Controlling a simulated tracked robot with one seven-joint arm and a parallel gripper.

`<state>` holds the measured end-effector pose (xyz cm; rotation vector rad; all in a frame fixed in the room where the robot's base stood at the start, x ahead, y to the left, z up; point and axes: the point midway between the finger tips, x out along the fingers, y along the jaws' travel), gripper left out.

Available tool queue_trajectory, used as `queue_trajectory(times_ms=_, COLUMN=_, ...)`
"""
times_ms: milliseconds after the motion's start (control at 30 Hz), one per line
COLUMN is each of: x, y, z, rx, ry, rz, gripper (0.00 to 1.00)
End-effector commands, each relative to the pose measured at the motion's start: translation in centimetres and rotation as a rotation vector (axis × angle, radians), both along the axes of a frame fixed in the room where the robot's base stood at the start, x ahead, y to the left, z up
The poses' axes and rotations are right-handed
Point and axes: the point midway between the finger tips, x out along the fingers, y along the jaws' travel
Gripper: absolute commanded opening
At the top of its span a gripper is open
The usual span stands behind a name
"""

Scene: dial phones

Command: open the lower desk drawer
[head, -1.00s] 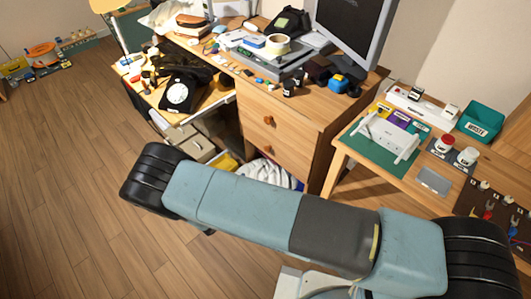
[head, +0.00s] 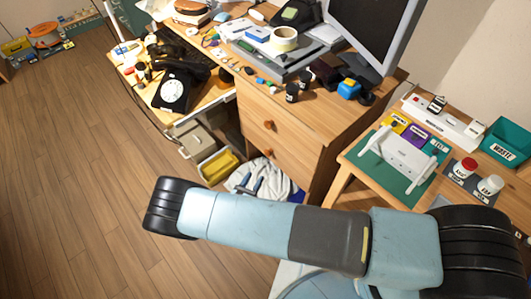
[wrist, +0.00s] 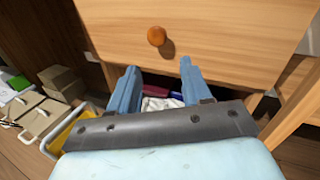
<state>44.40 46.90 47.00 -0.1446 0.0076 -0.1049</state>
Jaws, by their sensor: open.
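The wooden desk's lower drawer (head: 270,168) looks shut, its front flush with the cabinet. Its round orange-brown knob (head: 268,153) sits below a matching upper knob (head: 268,125). In the wrist view the lower drawer front (wrist: 220,40) fills the top, with its knob (wrist: 156,36) near the middle. My gripper (wrist: 160,68) is open and empty. Its two blue fingers point toward the drawer, with the knob just beyond and above the gap between the tips, apart from them.
A white bundle (head: 272,178) lies under the drawers. A bin with yellow contents (head: 220,165) and grey boxes (head: 187,137) stand to the left. A side table (head: 345,160) with a green mat is at the right.

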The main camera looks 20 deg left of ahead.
Motion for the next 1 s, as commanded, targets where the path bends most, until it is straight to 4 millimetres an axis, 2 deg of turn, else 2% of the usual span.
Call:
queue_trajectory(times_ms=167, x=1.4, y=0.3, z=0.0, rx=0.0, ry=-0.001, rz=0.015, gripper=0.48)
queue_trajectory(times_ms=700, x=9.9, y=0.0, z=0.0, rx=0.001, ry=0.001, rz=0.025, gripper=0.48)
queue_trajectory(times_ms=1000, x=11.9, y=0.0, z=0.0, rx=0.001, ry=0.0, rz=0.027, gripper=0.48)
